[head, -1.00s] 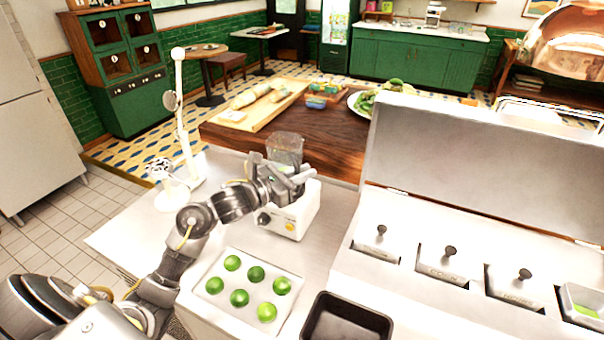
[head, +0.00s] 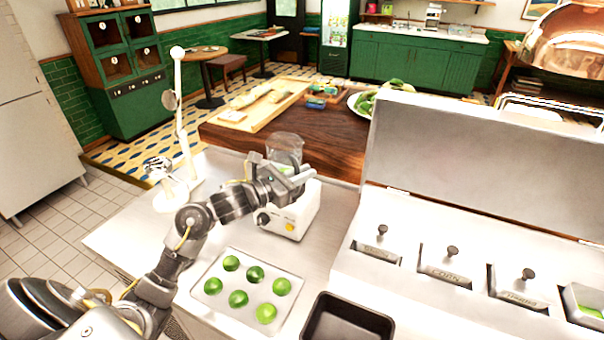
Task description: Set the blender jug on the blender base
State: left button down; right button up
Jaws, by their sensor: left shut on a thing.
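The blender jug (head: 287,143) is a clear, greyish jug in the middle of the head view. The white blender base (head: 291,219), with a dark knob and a yellow button, stands on the steel counter just below it. My left gripper (head: 290,177) is shut on the jug, in front of its lower part and over the top of the base. The gripper hides the jug's bottom, so I cannot tell whether the jug touches the base. My right gripper is not in view.
A tray of green limes (head: 212,292) lies in front of the base, with an empty black pan (head: 348,322) to its right. A white stand (head: 180,120) rises at left. A steel lidded unit (head: 470,150) blocks the right. A wooden counter (head: 330,150) lies behind.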

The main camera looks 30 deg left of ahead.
pick_arm(q)
jog(key=shift+f+b, duration=0.3)
jog(key=shift+b, duration=0.1)
jog(key=c, duration=1.7)
grip_release()
jog(key=shift+s+f, duration=0.1)
jog(key=b+v, duration=0.2)
jog(key=v, duration=0.8)
jog(key=shift+s+a+b, duration=0.25)
jog(key=shift+s+b, duration=0.05)
jog(key=shift+s, duration=0.05)
